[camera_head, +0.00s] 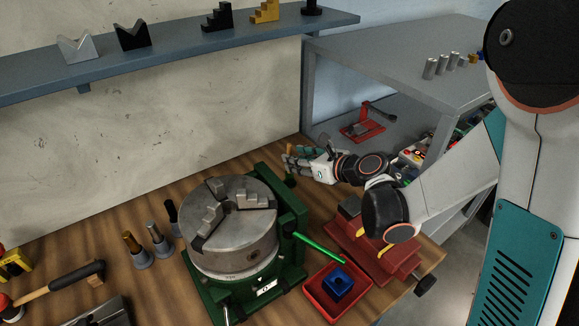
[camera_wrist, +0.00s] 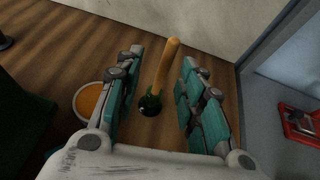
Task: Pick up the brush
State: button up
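The brush (camera_wrist: 166,74) has a tan wooden handle and a dark, greenish lower end. In the wrist view it stands roughly upright on the wooden bench top, between my two teal-padded fingers. My gripper (camera_wrist: 160,92) is open, with a visible gap on each side of the brush. In the head view my gripper (camera_head: 292,163) is low over the back edge of the bench, behind the chuck. There the fingers largely hide the brush, and only small tan bits show near the fingertips.
A metal chuck (camera_head: 231,247) on a green base with a green lever (camera_head: 319,248) stands close in front of my gripper. A red vise (camera_head: 372,250) and a red tray (camera_head: 317,297) are at right. An orange round thing (camera_wrist: 90,102) is left of my fingers. A wall rises behind.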

jog(key=b+x, duration=0.1)
jog(key=x, duration=0.1)
jog(key=b+x, duration=0.1)
jog(key=x, duration=0.2)
jog(key=shift+w+d, duration=0.2)
jog(key=shift+d, duration=0.05)
grip_shut()
